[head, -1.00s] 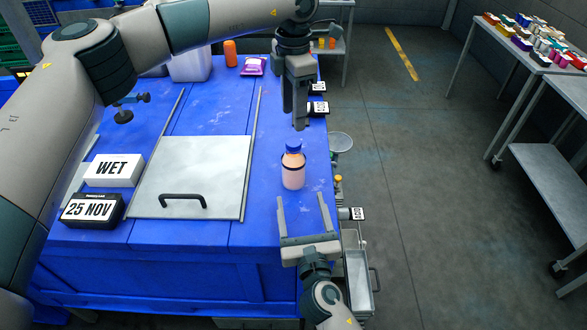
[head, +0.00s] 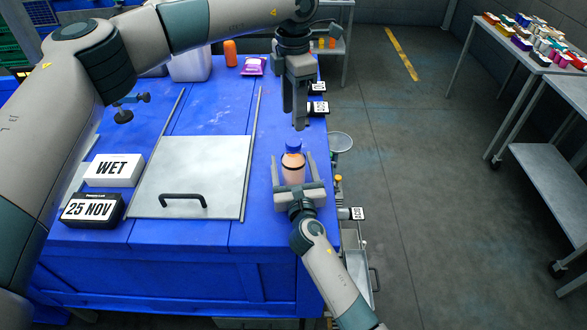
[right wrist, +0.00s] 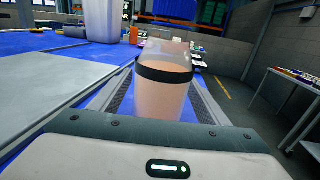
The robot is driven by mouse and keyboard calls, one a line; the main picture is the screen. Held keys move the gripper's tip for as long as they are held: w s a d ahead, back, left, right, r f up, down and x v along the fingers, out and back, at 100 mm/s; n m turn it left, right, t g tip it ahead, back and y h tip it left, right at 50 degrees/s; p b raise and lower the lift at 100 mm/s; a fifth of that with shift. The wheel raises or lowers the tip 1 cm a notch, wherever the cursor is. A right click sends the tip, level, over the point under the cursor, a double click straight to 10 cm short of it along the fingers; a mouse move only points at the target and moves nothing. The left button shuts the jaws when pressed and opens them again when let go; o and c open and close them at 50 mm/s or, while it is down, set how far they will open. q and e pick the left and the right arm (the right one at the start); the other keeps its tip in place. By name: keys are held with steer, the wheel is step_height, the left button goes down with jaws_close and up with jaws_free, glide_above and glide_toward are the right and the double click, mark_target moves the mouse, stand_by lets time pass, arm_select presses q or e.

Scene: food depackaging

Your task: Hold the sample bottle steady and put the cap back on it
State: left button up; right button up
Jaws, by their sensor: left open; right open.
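The sample bottle (head: 293,172), pinkish with a dark band, stands upright on the blue table near its right edge. The blue cap (head: 293,146) shows at the top of the bottle; I cannot tell whether it is seated or threaded. My left gripper (head: 295,118) points down, open, just above and behind the cap in the picture. My right gripper (head: 293,160) is open with one finger on each side of the bottle, its palm close to the near side. In the right wrist view the bottle (right wrist: 164,95) stands between the fingers; the cap is not clearly visible there.
A metal plate (head: 205,160) with a black handle lies left of the bottle. A WET block (head: 114,170) and a 25 NOV block (head: 92,210) sit farther left. An orange bottle (head: 230,52) and purple packet (head: 253,66) stand at the back. Scale-like fixtures line the right table edge.

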steer(key=shift+w+a, duration=0.1)
steer(key=shift+w, duration=0.6)
jaws_close()
arm_select(q)
steer(key=shift+n, duration=0.4)
